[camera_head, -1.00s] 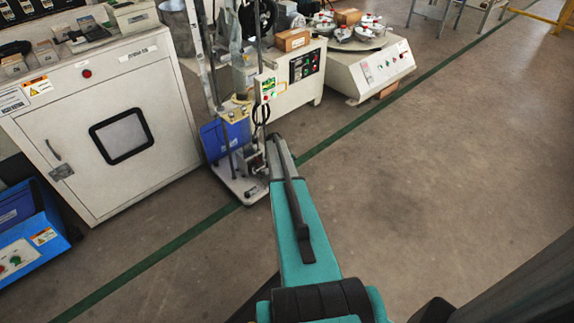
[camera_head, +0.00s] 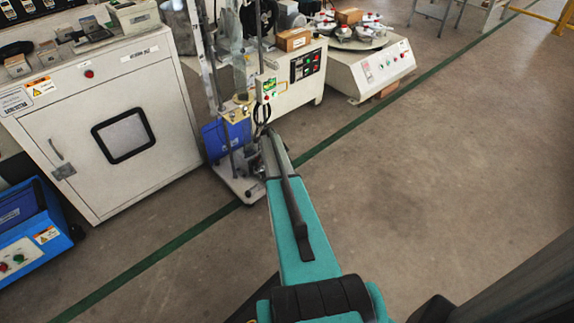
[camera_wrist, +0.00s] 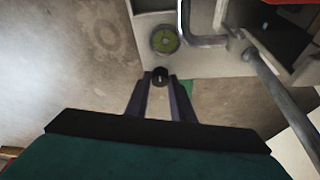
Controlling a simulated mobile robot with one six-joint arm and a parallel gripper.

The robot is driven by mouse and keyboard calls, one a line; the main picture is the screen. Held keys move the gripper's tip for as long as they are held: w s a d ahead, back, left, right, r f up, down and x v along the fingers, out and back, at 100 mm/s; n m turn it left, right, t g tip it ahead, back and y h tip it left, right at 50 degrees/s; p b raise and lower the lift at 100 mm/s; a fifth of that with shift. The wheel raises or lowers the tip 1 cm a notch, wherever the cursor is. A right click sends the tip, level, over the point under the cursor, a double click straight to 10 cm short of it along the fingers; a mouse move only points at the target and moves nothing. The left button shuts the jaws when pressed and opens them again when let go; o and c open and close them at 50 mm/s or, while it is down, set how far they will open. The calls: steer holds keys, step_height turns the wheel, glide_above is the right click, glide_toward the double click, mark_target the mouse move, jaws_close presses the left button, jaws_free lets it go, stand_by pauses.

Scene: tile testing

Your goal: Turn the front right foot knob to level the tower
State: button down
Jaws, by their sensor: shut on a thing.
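The tower (camera_head: 205,75) is a tall metal frame on a pale base plate (camera_head: 241,192), in the middle left of the head view. In the wrist view, the base plate (camera_wrist: 185,62) carries a round green bubble level (camera_wrist: 165,40); its bubble is too small to read. A small black foot knob (camera_wrist: 160,76) sits at the near edge of the plate. My gripper (camera_wrist: 160,84) is shut on this knob, with one dark finger on each side. In the head view my teal arm hides the gripper and the knob.
A white cabinet (camera_head: 60,110) stands left of the tower. A blue bin (camera_head: 222,135) is inside the frame. A white machine (camera_head: 340,72) stands behind to the right. The floor (camera_head: 430,170) to the right is clear.

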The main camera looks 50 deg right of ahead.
steer(key=c, duration=1.5)
jaws_free()
steer(key=shift+c, duration=0.2)
steer(key=p+v, duration=0.2)
steer(key=v, duration=0.5)
steer(key=shift+r, duration=0.2)
steer(key=shift+a, duration=0.15)
